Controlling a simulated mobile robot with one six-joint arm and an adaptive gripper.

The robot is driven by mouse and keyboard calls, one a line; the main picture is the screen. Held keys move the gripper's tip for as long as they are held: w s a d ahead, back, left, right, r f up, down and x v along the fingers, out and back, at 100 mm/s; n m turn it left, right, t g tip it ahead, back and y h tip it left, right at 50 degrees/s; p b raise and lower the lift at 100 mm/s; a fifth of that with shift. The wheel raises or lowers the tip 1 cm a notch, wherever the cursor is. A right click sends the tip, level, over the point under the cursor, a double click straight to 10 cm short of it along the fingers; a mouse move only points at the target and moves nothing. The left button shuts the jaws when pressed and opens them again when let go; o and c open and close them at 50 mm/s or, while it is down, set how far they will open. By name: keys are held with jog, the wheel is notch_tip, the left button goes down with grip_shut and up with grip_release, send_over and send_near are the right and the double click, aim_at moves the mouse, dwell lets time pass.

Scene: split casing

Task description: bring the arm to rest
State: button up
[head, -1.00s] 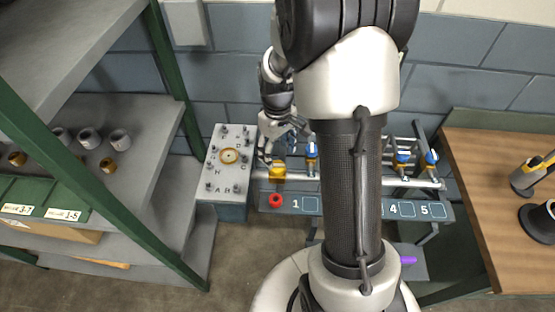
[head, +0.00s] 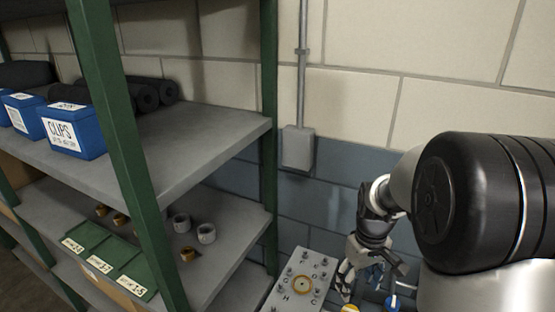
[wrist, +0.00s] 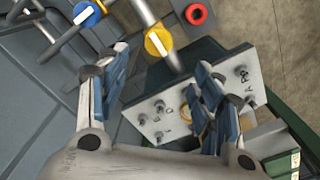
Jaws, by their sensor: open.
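My gripper (wrist: 158,95) is open and empty in the wrist view, its two blue-padded fingers spread wide apart. In the head view my gripper (head: 362,272) hangs at the lower right, beside the grey lettered plate (head: 284,299). The plate carries several small studs and a brass ring (head: 302,286). In the wrist view the plate (wrist: 165,127) lies beyond the fingers, and the right finger covers part of it. A yellow valve (wrist: 158,40) and a blue valve (wrist: 86,14) sit on grey pipes beyond the fingertips.
A green-framed shelf (head: 262,130) stands at the left, with a blue clips box (head: 73,131), dark rolls (head: 145,97), green bins (head: 100,254) and several collars. A grey wall box (head: 298,147) is behind the plate. A red ring (wrist: 196,14) shows near the pipes.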

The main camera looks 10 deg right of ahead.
jog(key=s+a+r+m+t, duration=0.1)
jog(key=s+a+r+t, duration=0.1)
jog(key=s+a+r, duration=0.8)
jog(key=s+a+r+m+t+b, duration=0.1)
jog(key=s+a+r+t, duration=0.1)
jog(key=s, duration=0.7)
jog(key=shift+s+r+t, duration=0.3)
jog(key=shift+s+r, duration=0.05)
jog(key=shift+r, duration=0.35)
